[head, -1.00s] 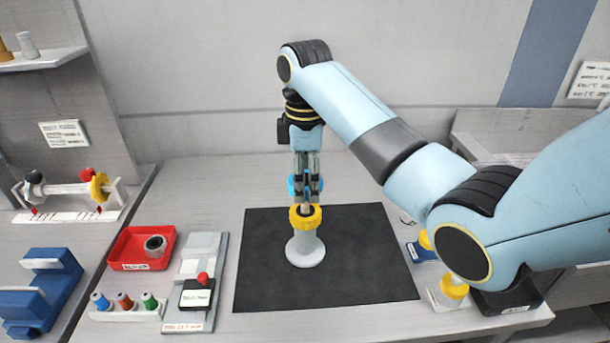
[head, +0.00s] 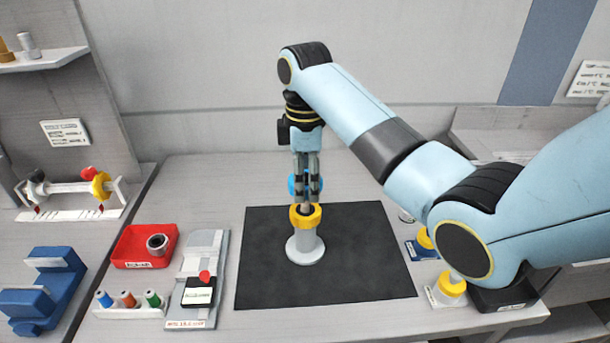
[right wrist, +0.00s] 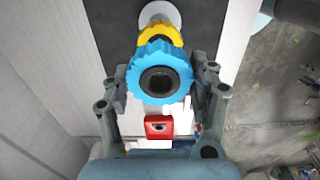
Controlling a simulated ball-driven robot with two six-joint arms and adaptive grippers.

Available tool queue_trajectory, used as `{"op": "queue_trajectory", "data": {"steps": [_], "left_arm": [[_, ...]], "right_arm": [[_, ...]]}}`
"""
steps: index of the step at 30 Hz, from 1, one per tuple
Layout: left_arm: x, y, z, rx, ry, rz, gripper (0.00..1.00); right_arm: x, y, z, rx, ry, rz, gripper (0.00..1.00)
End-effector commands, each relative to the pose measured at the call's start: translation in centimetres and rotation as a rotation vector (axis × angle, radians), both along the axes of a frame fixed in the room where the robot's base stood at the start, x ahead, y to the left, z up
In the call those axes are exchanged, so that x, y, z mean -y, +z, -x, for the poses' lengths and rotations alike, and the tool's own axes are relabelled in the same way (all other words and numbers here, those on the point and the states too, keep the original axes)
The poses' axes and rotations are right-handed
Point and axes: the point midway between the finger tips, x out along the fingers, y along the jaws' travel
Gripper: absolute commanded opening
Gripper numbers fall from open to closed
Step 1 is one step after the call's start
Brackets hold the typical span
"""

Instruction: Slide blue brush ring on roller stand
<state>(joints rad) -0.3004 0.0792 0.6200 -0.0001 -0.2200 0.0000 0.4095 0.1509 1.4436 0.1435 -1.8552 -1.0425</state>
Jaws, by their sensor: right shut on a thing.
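The roller stand (head: 305,249) is a pale upright with a round base on the black mat, and a yellow brush ring (head: 305,216) sits around its top. My right gripper (head: 307,190) points down directly above it, shut on the blue brush ring (head: 293,184). The right wrist view shows the blue ring (right wrist: 135,75) between the fingers of the gripper (right wrist: 160,78), with the yellow ring (right wrist: 160,33) just beyond it. The blue ring's hole looks dark; I cannot tell whether the stand's spindle is inside it. The fingers hide part of the blue ring in the head view. My left gripper is out of view.
A black mat (head: 360,270) gives clear room around the stand. To its left are a grey tray (head: 207,248), a red bin (head: 130,246) and a rack of coloured spools (head: 130,312). More yellow rings (head: 452,287) stand at the right beside my arm.

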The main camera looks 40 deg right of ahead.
Motion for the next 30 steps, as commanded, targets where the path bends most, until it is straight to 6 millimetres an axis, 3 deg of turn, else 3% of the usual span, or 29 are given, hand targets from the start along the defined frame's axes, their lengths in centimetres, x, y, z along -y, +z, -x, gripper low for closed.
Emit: {"op": "queue_trajectory", "data": {"steps": [30], "left_arm": [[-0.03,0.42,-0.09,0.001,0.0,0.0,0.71]], "right_arm": [[0.0,-0.05,0.0,0.0,0.0,0.0,0.28]]}}
